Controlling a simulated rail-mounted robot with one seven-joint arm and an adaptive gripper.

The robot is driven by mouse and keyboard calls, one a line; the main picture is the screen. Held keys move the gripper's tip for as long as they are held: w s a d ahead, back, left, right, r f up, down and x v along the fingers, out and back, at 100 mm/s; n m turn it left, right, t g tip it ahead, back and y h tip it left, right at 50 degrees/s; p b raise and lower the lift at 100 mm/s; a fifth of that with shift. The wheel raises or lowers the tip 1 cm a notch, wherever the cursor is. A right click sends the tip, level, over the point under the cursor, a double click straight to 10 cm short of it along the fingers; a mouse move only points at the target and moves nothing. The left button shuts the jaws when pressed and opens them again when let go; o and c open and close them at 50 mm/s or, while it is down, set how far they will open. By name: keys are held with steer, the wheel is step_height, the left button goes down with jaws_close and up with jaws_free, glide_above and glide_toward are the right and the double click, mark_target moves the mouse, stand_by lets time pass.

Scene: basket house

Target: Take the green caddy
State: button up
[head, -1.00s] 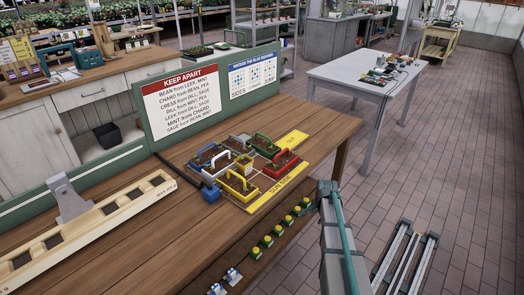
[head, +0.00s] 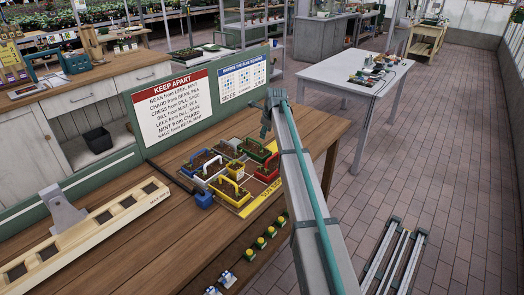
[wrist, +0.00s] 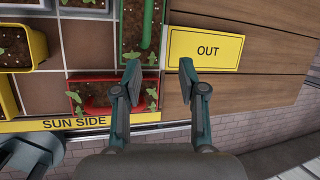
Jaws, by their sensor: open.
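The green caddy (head: 256,150) stands at the back right of the tiled grid on the bench, planted with seedlings and with a raised green handle. In the wrist view the green caddy (wrist: 130,30) is at the top centre, its handle running up and down the picture. My gripper (wrist: 159,70) is open and empty, its fingertips below the caddy in the picture, the left one near the handle's lower end. In the head view my gripper (head: 265,130) is above the right side of the grid. The caddy's far end is cut off in the wrist view.
A red caddy (wrist: 95,95) is beside the green one, partly behind my left finger. Yellow (head: 228,190), white and blue caddies fill the left of the grid. A yellow OUT plate (wrist: 205,48) lies right of the green caddy. A green signboard (head: 170,105) stands behind.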

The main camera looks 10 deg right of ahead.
mark_target(253, 140)
steer(key=shift+m, duration=0.9)
steer(key=w+a+f+p, duration=0.1)
steer(key=w+f, duration=0.1)
steer(key=w+a+f+p, duration=0.1)
steer(key=w+a+f, duration=0.1)
steer(key=f, duration=0.1)
steer(key=w+a+f+p, duration=0.1)
steer(key=w+f, duration=0.1)
steer(key=f, duration=0.1)
steer(key=shift+a+f, duration=0.1)
steer(key=shift+a, duration=0.25)
jaws_close()
